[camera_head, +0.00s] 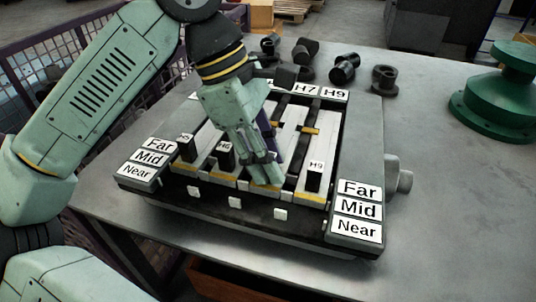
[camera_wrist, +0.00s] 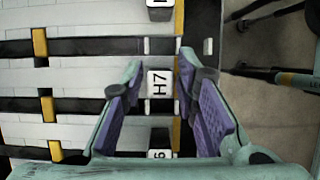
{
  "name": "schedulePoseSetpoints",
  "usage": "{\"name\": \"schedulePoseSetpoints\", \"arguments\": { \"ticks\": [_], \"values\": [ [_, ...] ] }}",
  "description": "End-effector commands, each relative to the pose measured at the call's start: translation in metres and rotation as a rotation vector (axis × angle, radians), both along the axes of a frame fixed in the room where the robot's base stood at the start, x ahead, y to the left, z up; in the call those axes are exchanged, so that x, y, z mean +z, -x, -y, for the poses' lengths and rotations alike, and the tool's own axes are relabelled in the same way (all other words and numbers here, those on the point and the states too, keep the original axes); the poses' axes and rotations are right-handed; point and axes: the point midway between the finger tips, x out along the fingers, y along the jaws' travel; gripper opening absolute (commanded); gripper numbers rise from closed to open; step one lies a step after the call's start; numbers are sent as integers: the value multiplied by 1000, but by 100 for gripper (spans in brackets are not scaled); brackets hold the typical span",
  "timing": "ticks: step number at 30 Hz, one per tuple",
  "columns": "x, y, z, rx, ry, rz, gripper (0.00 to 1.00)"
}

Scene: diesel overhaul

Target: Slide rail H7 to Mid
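The H7 handle (camera_wrist: 158,84), a small block with a white label, shows in the wrist view. It stands near the yellow stripe at the Near end, roughly in line with its neighbours. My gripper (camera_head: 264,176) points down over the Near end of the H7 rail and hides this handle in the head view. In the wrist view its two fingers stand apart on either side of the handle, with small gaps visible. The H7 header label (camera_head: 305,89) is at the rack's far edge. Mid labels are at the left (camera_head: 150,157) and right (camera_head: 358,209) of the rack.
The black H9 handle (camera_head: 314,178) stands close to the right of my gripper, and another dark handle (camera_head: 225,157) stands to its left. Black cylindrical parts (camera_head: 343,70) lie behind the rack. A green flanged part (camera_head: 503,95) stands at the right. The right tabletop is mostly clear.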

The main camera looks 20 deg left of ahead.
Motion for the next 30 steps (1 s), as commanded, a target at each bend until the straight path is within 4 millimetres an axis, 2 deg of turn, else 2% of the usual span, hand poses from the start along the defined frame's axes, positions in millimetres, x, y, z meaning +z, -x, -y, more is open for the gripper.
{"name": "schedulePoseSetpoints", "arguments": {
  "ticks": [4,12,16,20,25,30],
  "values": [
    [0,0,0,0,0,0,38],
    [0,0,0,0,0,0,38],
    [9,-1,-3,1,0,1,38],
    [30,-1,-12,1,0,1,38],
    [67,-1,-28,7,-4,-1,38],
    [92,-1,-38,6,-3,-1,38]
  ]
}}
